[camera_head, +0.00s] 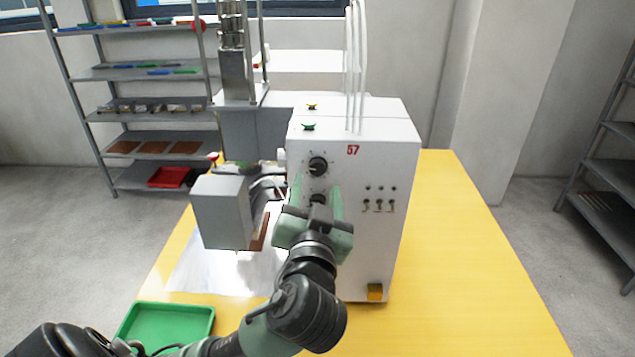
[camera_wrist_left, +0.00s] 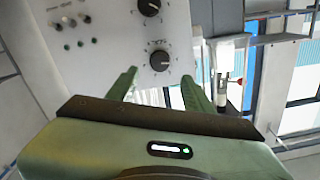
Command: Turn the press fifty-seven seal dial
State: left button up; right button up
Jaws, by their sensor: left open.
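The white press (camera_head: 353,170) carries a red 57 and two black dials, one above the other. The upper dial (camera_head: 317,164) shows clear in the head view; the lower dial (camera_head: 317,199) is partly hidden by my left gripper (camera_head: 316,187). In the left wrist view both dials show, one at the top edge (camera_wrist_left: 149,6) and one (camera_wrist_left: 160,61) just beyond my fingertips. My left gripper is open and empty, its fingers (camera_wrist_left: 162,75) spread in front of the panel. I cannot read which dial is marked seal, nor tell whether a finger touches. My right gripper is not in view.
Small switches (camera_head: 379,204) sit right of the dials. A grey block (camera_head: 221,212) stands left of my gripper. A green tray (camera_head: 168,323) lies at the front left of the yellow table (camera_head: 465,265), whose right side is clear. Shelves (camera_head: 150,115) stand behind.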

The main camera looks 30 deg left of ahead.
aim_at(318, 169)
pick_arm(q)
jog(key=b+x, duration=0.1)
jog(key=x, duration=0.2)
jog(key=shift+f, duration=0.2)
jog(key=x, duration=0.2)
jog(key=shift+w+a+r+p, duration=0.1)
jog(key=shift+w+r+p, duration=0.05)
jog(key=shift+w+p, duration=0.15)
jog(key=shift+w+a, duration=0.2)
grip_shut()
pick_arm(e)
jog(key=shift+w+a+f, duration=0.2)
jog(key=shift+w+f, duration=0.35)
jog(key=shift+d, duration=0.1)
